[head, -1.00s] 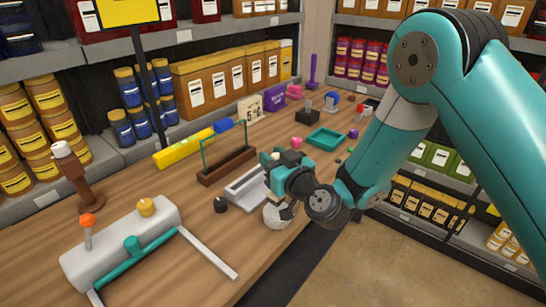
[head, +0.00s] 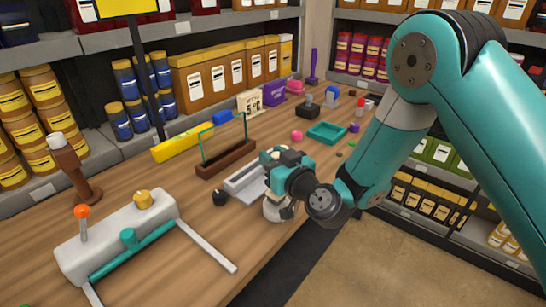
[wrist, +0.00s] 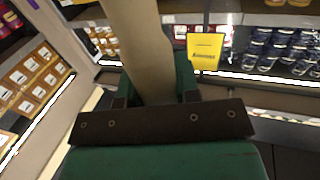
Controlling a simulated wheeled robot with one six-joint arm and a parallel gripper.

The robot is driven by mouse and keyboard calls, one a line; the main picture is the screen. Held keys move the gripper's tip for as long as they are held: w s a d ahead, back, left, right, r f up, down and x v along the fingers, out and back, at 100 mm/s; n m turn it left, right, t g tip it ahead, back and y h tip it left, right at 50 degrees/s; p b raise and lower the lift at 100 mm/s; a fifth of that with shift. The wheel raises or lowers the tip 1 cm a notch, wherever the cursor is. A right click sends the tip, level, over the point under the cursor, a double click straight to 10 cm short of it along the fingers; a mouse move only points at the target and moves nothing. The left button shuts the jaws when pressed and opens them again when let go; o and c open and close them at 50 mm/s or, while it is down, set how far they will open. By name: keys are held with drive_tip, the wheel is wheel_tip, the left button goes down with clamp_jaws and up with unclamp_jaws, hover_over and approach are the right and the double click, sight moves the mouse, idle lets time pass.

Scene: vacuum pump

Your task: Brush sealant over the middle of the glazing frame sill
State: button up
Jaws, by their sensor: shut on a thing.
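The glazing frame stands on the table left of my gripper. It has a brown sill (head: 226,160) and a thin green upright outline. My gripper (head: 288,158) is over the table's front edge, to the right of the sill and apart from it. In the wrist view its green jaws (wrist: 155,92) are shut on a thick tan handle (wrist: 138,45), apparently the brush. The brush's working end is not clearly visible in either view. A pale round thing (head: 271,211) shows just below the gripper, partly hidden by it.
A grey metal channel (head: 243,183) lies between the sill and my gripper, with a small black knob (head: 220,198) beside it. A white pump body (head: 115,238) with a teal bar stands front left. A yellow bar (head: 183,144) and a teal tray (head: 327,132) lie farther back.

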drive_tip(key=shift+f+b, duration=0.55)
drive_tip(key=shift+b, duration=0.05)
idle(1.4)
wheel_tip(320, 180, up, 7)
drive_tip(key=p, duration=0.6)
drive_tip(key=shift+p, duration=0.3)
idle(0.4)
